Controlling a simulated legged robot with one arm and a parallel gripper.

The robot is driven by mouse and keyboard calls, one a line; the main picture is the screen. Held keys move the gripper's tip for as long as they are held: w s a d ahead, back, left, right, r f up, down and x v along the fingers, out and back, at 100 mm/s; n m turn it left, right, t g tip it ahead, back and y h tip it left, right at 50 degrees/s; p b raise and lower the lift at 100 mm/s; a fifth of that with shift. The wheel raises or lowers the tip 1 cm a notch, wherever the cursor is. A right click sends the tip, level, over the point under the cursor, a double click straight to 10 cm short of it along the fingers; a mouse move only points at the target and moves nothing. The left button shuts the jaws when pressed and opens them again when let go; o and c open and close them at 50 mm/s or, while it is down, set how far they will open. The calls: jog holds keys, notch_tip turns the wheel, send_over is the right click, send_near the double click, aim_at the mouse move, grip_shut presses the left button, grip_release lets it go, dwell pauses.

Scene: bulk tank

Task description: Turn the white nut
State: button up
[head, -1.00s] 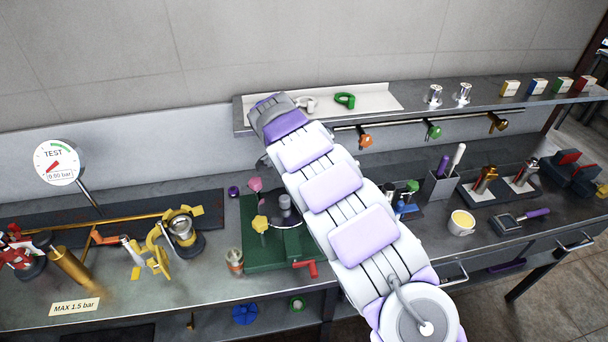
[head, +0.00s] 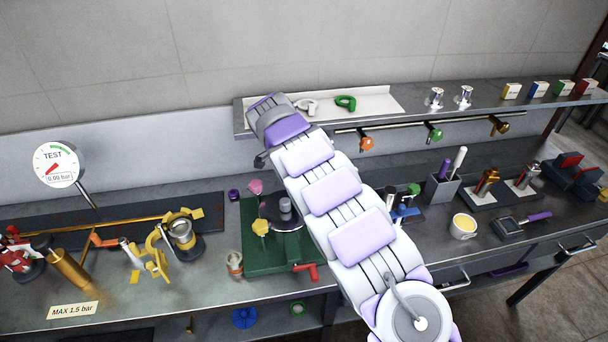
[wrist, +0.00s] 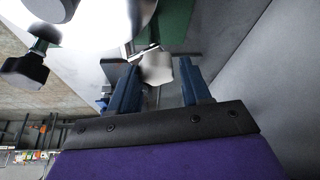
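A pale white faceted piece, which looks like the white nut (wrist: 157,67), shows in the wrist view between the tips of my gripper's two blue fingers. My gripper (wrist: 160,70) is open, with a finger on each side of it. A small gap shows at the right finger; I cannot tell whether the left finger touches it. In the head view my own arm hides the gripper and the nut. A green base (head: 255,255) with a grey round fitting stands just left of my arm.
A gauge (head: 57,164) reading 0.00 bar and yellow clamp parts (head: 158,255) stand at the left. A dark knob (wrist: 25,72) is close at the wrist view's left.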

jog(key=shift+o, duration=1.4)
